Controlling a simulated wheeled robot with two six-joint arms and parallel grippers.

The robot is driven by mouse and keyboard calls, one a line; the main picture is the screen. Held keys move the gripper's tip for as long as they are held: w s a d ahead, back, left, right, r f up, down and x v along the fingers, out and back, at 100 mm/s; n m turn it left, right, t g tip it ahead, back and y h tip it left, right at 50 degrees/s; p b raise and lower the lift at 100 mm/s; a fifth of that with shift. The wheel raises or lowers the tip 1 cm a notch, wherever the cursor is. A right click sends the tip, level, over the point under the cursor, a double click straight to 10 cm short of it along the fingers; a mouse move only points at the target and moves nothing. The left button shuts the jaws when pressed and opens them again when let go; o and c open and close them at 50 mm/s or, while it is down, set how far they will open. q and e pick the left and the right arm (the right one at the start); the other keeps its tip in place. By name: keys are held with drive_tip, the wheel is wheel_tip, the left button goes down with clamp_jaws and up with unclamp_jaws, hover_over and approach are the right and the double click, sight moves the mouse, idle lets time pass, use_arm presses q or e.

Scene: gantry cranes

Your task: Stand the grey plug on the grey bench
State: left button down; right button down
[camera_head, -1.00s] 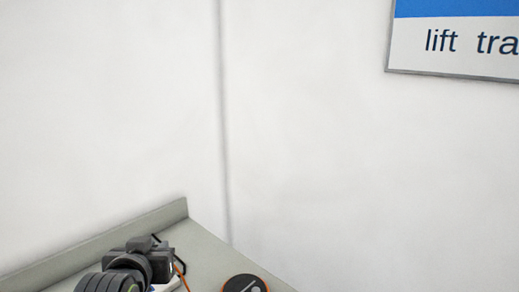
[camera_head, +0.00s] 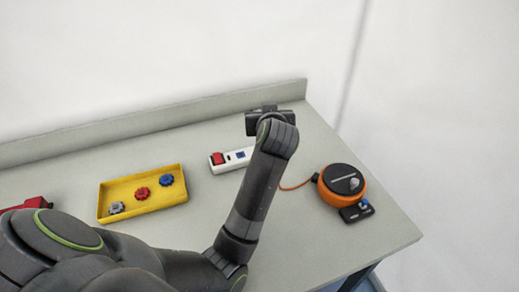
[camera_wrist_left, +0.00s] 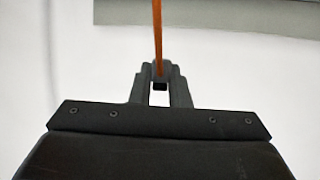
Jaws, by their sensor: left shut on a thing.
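The grey bench (camera_head: 310,245) fills the lower part of the head view, with a raised rim along its back. My left arm reaches over it, and my left gripper (camera_head: 268,112) is near the back rim; its fingertips are hidden there. In the left wrist view the left gripper (camera_wrist_left: 160,76) is shut on the grey plug, mostly hidden between the fingers. An orange cable (camera_wrist_left: 157,30) runs up from the fingers. In the head view the cable (camera_head: 292,188) leaves the reel and passes behind my forearm. My right gripper is not in view.
A white power strip (camera_head: 243,163) with a red and a blue part lies left of my forearm. A yellow tray (camera_head: 182,195) holds several knobs. An orange reel (camera_head: 325,193) and a dark block (camera_head: 350,214) stand on the right. Bare bench lies at front right.

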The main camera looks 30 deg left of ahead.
use_arm(q)
drive_tip(key=w+a+f+n+g+y, duration=0.2)
drive_tip(key=a+f, duration=0.1)
drive_tip(key=f, duration=0.1)
drive_tip(key=shift+w+a+f+n+y, duration=0.2)
drive_tip(key=shift+w+n+y, duration=0.2)
wheel_tip(320, 180, down, 10)
drive_tip(key=shift+r+p, duration=0.2)
drive_tip(key=shift+p, duration=0.45)
drive_tip(key=shift+f+b, duration=0.2)
drive_tip(key=shift+b, duration=0.1)
drive_tip(key=c, duration=1.4)
unclamp_jaws()
drive_tip(key=shift+o, duration=0.2)
